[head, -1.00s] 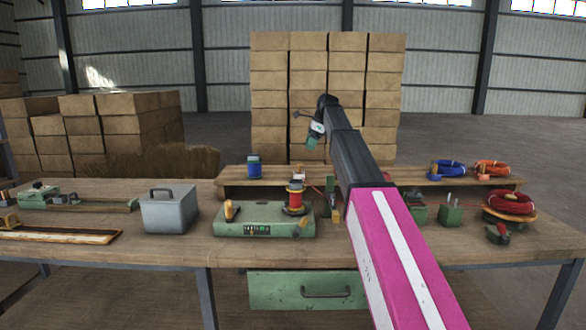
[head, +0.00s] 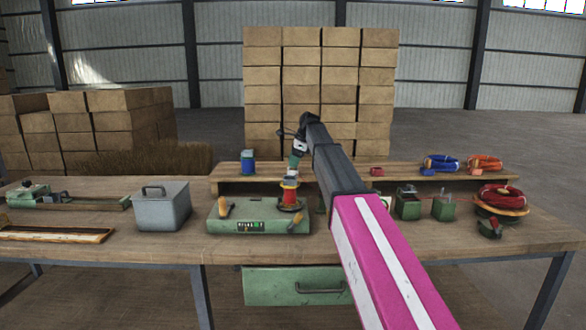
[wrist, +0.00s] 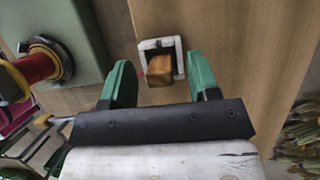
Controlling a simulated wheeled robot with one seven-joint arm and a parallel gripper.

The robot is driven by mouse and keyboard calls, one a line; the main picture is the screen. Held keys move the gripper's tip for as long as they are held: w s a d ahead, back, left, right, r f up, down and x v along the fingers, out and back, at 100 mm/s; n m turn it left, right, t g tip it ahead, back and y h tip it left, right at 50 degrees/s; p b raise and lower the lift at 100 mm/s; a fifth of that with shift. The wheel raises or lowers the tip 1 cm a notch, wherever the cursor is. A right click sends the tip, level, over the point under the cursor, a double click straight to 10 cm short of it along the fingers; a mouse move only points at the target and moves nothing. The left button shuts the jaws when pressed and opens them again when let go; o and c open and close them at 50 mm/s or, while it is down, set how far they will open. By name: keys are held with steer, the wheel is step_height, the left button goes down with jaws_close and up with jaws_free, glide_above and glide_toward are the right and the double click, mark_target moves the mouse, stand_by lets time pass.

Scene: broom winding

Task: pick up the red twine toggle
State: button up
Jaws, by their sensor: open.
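My gripper (wrist: 160,68) is open in the wrist view, its two green fingers on either side of an orange-brown block (wrist: 159,70) in a white square frame. No contact shows. I cannot tell whether this block is the red twine toggle. In the head view my gripper (head: 296,161) is over the raised wooden shelf, just behind the spool of red twine (head: 289,194). That spool also shows at the left in the wrist view (wrist: 32,69). A small red block (head: 376,171) lies on the shelf right of my arm.
The spool stands on a green machine (head: 240,214) with wooden-coloured handles. A blue canister (head: 248,162) is left on the shelf (head: 225,178). Blue (head: 441,162) and orange (head: 486,161) coils, green boxes and a red coil (head: 502,195) are to the right. A grey box (head: 162,208) stands left.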

steer(key=shift+a+f, duration=0.1)
steer(key=shift+f, duration=0.15)
steer(key=c, duration=1)
step_height(320, 180, up, 4)
steer(key=shift+r, duration=0.25)
steer(key=s+a+r, duration=0.8)
steer(key=s, duration=0.1)
steer(key=s+d, duration=0.3)
steer(key=s, duration=0.3)
steer(key=s+d, duration=0.2)
steer(key=s, duration=0.5)
steer(key=shift+s+d, duration=0.3)
steer(key=shift+d, duration=0.1)
